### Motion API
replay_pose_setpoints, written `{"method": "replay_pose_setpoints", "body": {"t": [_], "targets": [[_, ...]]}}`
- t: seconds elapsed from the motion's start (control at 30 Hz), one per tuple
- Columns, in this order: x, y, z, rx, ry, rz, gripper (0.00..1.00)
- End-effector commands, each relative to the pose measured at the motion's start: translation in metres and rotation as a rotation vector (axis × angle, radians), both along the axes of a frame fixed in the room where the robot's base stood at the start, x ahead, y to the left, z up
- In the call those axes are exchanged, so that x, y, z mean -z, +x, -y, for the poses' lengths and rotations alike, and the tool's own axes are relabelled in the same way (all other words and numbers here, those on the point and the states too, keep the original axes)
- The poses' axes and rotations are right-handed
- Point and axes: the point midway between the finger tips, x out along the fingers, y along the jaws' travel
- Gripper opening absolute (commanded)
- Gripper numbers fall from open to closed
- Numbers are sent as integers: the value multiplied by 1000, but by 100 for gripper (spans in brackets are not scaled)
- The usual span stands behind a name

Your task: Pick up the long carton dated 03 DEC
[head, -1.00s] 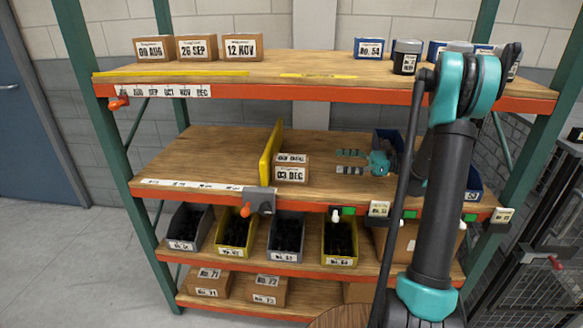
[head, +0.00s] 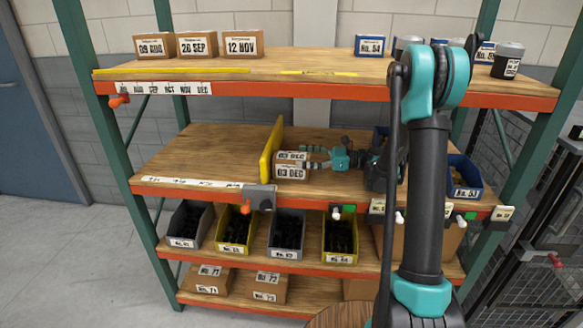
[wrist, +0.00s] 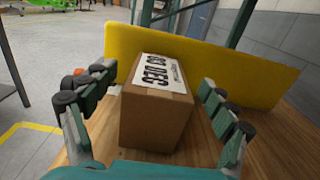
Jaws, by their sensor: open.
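The long carton dated 03 DEC (head: 291,173) is a brown box with a white date label. It sits on the middle shelf, against or close beside the yellow divider (head: 268,162). My gripper (head: 318,160) is at the carton's right side, with its fingers pointing left. In the wrist view the carton (wrist: 157,115) stands between the two open fingers of my gripper (wrist: 155,100), with gaps on both sides. The yellow divider (wrist: 230,65) rises behind it. The carton's far end is hidden.
Blue bin No. 53 (head: 463,178) stands on the middle shelf to the right of my arm. The shelf (head: 200,160) left of the divider is clear. An orange-tipped grey fitting (head: 259,197) sits on the shelf's front edge below the carton.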

Motion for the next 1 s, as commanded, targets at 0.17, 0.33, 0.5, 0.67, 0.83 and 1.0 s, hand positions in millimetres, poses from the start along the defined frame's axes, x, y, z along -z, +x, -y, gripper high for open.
{"method": "replay_pose_setpoints", "body": {"t": [0.17, 0.33, 0.5, 0.67, 0.83, 1.0], "targets": [[2, 0, -27, -2, 0, 0, 84], [2, 1, -40, 0, 0, 0, 84], [2, 1, -40, 1, 0, 0, 84], [2, 1, -40, 1, 0, 0, 65], [2, 1, -40, 1, 0, 0, 44], [2, 1, -40, 1, 0, 0, 22]]}}
